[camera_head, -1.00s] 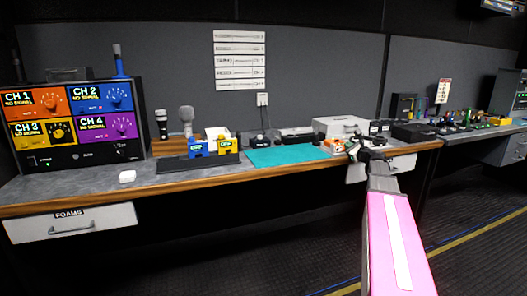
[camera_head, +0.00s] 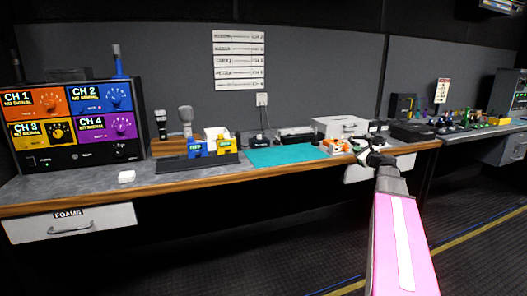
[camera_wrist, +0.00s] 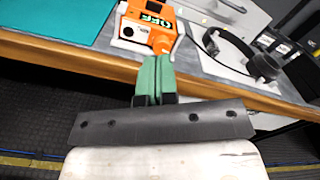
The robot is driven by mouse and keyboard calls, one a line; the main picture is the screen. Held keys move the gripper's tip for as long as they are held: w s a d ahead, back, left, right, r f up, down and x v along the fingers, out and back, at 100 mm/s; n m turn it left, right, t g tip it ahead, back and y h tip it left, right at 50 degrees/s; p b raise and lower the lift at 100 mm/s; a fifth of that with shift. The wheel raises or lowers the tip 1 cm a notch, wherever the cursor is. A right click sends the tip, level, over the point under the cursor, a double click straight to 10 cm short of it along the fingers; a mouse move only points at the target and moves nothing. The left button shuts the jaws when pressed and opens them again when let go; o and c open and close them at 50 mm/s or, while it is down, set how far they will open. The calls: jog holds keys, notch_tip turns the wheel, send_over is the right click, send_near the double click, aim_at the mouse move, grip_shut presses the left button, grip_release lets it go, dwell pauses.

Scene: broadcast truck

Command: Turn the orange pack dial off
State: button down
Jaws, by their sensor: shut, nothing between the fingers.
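The orange pack (camera_head: 338,146) lies on the bench near its front edge, right of the teal mat. In the wrist view the orange pack (camera_wrist: 133,32) has a dark label with pale green lettering, upside down, that looks like OFF. Its orange dial (camera_wrist: 162,42) sits at the near right corner of the pack. My gripper (camera_wrist: 153,60) has its green fingers together, with nothing between them. The fingertips are just short of the dial in the picture; I cannot tell whether they touch it. In the head view my gripper (camera_head: 358,147) is right beside the pack.
The teal mat (camera_head: 287,156) is bare. Blue (camera_head: 197,148) and yellow (camera_head: 227,145) packs stand in a dark holder to its left. A headset (camera_wrist: 240,55) lies right of the orange pack. A white case (camera_head: 340,125) stands behind. The bench has a wooden front edge.

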jog(key=shift+x, duration=3.35)
jog(key=shift+w, duration=0.55)
jog(key=shift+a+f, duration=0.15)
jog(key=shift+a, duration=0.1)
jog(key=shift+s+r, duration=0.1)
jog(key=shift+r, duration=0.25)
jog(key=shift+s, duration=0.9)
jog(key=v, duration=0.5)
